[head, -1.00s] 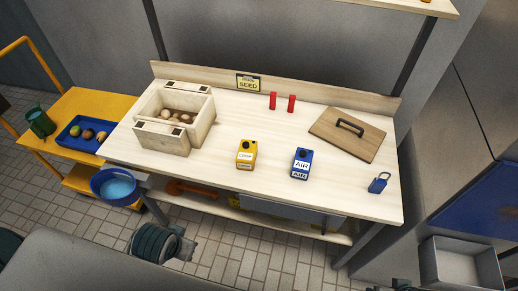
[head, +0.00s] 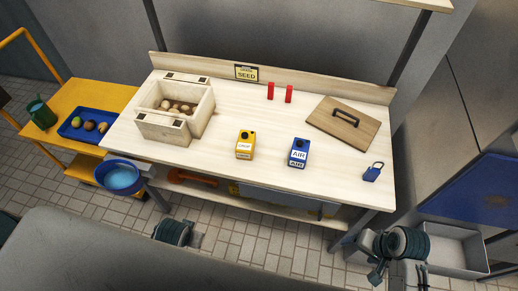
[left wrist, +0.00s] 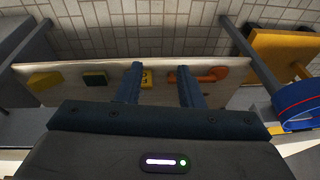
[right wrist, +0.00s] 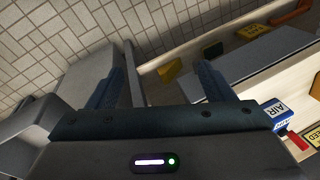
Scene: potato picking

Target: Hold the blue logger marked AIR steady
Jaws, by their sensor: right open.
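The blue logger marked AIR (head: 298,152) stands upright on the pale bench, right of the middle; nothing touches it. In the right wrist view it shows at the right edge (right wrist: 280,112), beyond the finger. My right gripper (right wrist: 158,80) is open and empty, its two fingers wide apart. In the head view my right arm shows low on the right, in front of the bench and well away from the logger. My left gripper (left wrist: 160,82) has its fingers apart with nothing held between them; in the head view my left arm shows at the bottom left of centre.
A yellow logger (head: 245,144) stands left of the blue one. A grey bin (head: 455,262) stands low at right.

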